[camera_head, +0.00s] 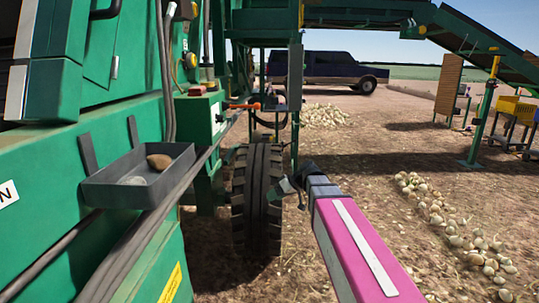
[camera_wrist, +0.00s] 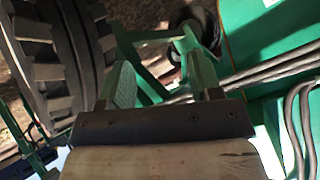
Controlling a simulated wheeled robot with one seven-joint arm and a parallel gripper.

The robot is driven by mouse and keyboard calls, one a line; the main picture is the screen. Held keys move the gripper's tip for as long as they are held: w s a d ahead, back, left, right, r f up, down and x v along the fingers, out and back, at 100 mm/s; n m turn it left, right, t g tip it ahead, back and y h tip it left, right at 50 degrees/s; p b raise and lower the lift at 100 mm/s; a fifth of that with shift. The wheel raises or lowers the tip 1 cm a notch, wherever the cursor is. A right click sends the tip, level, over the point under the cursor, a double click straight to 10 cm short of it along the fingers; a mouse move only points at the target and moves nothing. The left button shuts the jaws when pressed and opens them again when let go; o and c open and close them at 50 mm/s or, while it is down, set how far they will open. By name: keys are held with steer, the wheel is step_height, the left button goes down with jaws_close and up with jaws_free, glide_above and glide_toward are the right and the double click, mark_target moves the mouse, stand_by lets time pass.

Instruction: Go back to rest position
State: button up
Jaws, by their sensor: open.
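My gripper (camera_head: 291,190) is at the end of my pink arm in the head view, in front of the large black tyre of the green machine. In the wrist view my gripper (camera_wrist: 160,84) has its two green fingers spread apart, with nothing between them. The tyre (camera_wrist: 62,70) fills the left of that view, and green machine parts lie beyond the fingers. I cannot tell the exact gap between my gripper and the tyre.
The green machine (camera_head: 110,240) fills the left side. A dark tray (camera_head: 125,198) on it holds a brown round object (camera_head: 159,161) and a paler one. Onions (camera_head: 440,215) lie in a row on the ground at right. A dark pickup (camera_head: 325,68) stands behind.

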steer(key=s+d+f+m+g+h, duration=0.1)
steer(key=s+d+f+m+h, duration=0.3)
steer(key=s+d+f, duration=0.4)
steer(key=s+d+f+m+g+h, duration=0.1)
steer(key=s+d+f+m+h, duration=0.4)
steer(key=f, duration=0.8)
steer(key=s+d, duration=0.3)
steer(key=shift+s+d+f+m+h, duration=0.25)
steer(key=shift+d+m+h, duration=0.05)
